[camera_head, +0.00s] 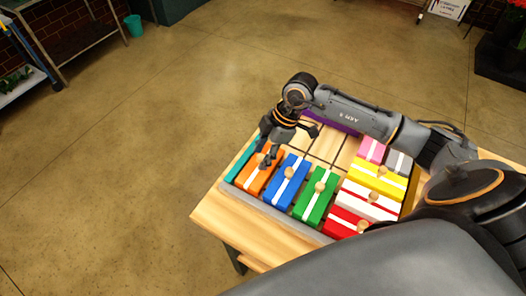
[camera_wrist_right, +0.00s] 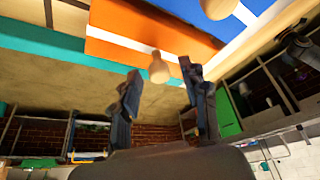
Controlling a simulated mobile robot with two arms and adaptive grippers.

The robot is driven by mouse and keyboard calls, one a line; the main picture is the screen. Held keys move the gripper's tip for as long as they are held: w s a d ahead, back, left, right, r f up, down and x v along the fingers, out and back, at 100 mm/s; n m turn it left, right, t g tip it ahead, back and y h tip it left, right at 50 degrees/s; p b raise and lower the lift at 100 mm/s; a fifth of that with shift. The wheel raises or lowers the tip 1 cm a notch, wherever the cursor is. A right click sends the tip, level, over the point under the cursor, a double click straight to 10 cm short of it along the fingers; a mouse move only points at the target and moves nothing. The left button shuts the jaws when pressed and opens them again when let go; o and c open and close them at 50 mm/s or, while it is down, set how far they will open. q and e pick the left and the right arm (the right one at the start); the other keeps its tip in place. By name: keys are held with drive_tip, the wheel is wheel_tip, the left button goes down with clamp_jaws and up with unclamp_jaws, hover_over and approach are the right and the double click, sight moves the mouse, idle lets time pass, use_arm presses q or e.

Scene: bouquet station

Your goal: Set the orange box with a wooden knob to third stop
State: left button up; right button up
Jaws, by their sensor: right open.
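The orange box (camera_head: 251,184) with a white stripe lies near the left side of the tray, between a teal strip and the blue box. It also shows in the right wrist view (camera_wrist_right: 125,22). Its pale wooden knob (camera_wrist_right: 158,68) is clear in that view, but the gripper largely covers it in the head view. My right gripper (camera_head: 267,160) is over the orange box. It is open, with the knob just beyond and between its two fingertips (camera_wrist_right: 160,80). Contact cannot be told. My left gripper is not in view.
The blue box (camera_head: 286,181) and green box (camera_head: 315,204) stand to the right, each with a knob. Yellow (camera_head: 380,181), white, red, pink and grey blocks fill the right side. A purple block (camera_head: 340,124) is at the back. Bare wooden floor (camera_head: 328,144) shows mid-tray.

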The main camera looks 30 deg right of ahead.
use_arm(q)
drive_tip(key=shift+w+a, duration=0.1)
use_arm(e)
clamp_jaws()
drive_tip(key=w+d, duration=0.2)
drive_tip(key=d, duration=0.1)
drive_tip(key=w+d+b, duration=0.1)
drive_tip(key=w+d, duration=0.1)
drive_tip(key=d, duration=0.1)
drive_tip(key=w+d+b, duration=0.1)
drive_tip(key=w+d, duration=0.1)
drive_tip(key=d, duration=0.2)
drive_tip(key=w+d, duration=0.1)
drive_tip(key=d, duration=0.2)
drive_tip(key=w+d, duration=0.1)
drive_tip(key=shift+w+d+b, duration=0.25)
drive_tip(key=shift+w+b, duration=0.1)
drive_tip(key=shift+b, duration=0.05)
drive_tip(key=shift+w+d, duration=0.2)
drive_tip(key=shift+d, duration=0.25)
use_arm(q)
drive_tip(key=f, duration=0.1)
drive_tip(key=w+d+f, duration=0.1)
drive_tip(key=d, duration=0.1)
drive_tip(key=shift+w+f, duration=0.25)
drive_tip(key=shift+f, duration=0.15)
use_arm(e)
drive_tip(key=shift+s+a, duration=0.1)
unclamp_jaws()
